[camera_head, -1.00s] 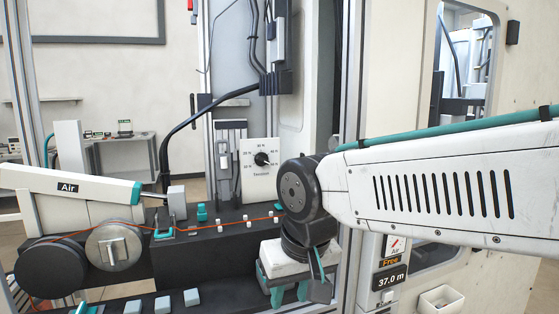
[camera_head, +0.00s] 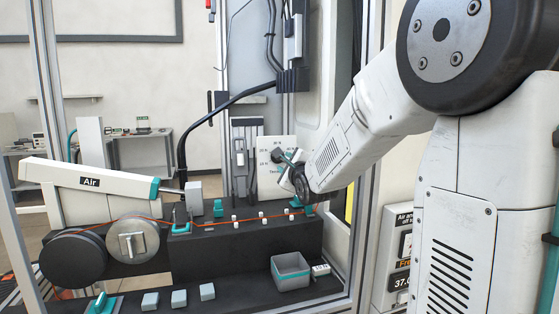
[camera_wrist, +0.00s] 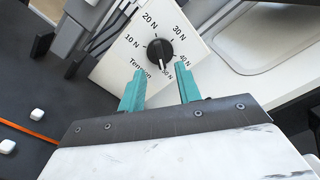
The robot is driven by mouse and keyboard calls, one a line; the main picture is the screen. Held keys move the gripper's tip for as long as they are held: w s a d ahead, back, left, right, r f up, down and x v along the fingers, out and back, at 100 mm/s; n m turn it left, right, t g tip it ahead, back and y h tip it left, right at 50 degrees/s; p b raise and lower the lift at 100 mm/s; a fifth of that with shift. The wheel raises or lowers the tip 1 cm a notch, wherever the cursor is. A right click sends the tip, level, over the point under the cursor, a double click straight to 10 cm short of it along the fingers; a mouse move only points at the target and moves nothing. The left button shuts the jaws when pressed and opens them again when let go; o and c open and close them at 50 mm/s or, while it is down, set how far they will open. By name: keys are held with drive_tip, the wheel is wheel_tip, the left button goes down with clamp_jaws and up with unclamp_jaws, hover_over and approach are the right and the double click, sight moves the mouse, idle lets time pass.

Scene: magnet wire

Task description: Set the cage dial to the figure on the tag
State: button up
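The tension dial is a black knob (camera_wrist: 160,50) on a white panel (camera_wrist: 112,72) marked 10 N to 50 N in the wrist view. Its white mark points down the panel, near the 50 N label. In the head view the panel (camera_head: 265,190) stands at the back, with the knob (camera_head: 277,155) partly behind my gripper (camera_head: 288,157). In the wrist view my gripper (camera_wrist: 161,70) is open and empty, its teal fingertips just short of the knob, one toward each side. I cannot make out a tag with a tension figure.
An orange wire (camera_head: 250,221) runs past white pegs on the black bench. An open grey bin (camera_head: 290,285) and a small white block (camera_head: 320,270) with unreadable print stand at the front. An Air arm (camera_head: 110,182) and spool (camera_head: 131,240) are at left.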

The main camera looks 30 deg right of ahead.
drive_tip(key=x, duration=0.6)
drive_tip(key=shift+w, duration=0.15)
drive_tip(key=shift+c, duration=0.3)
clamp_jaws()
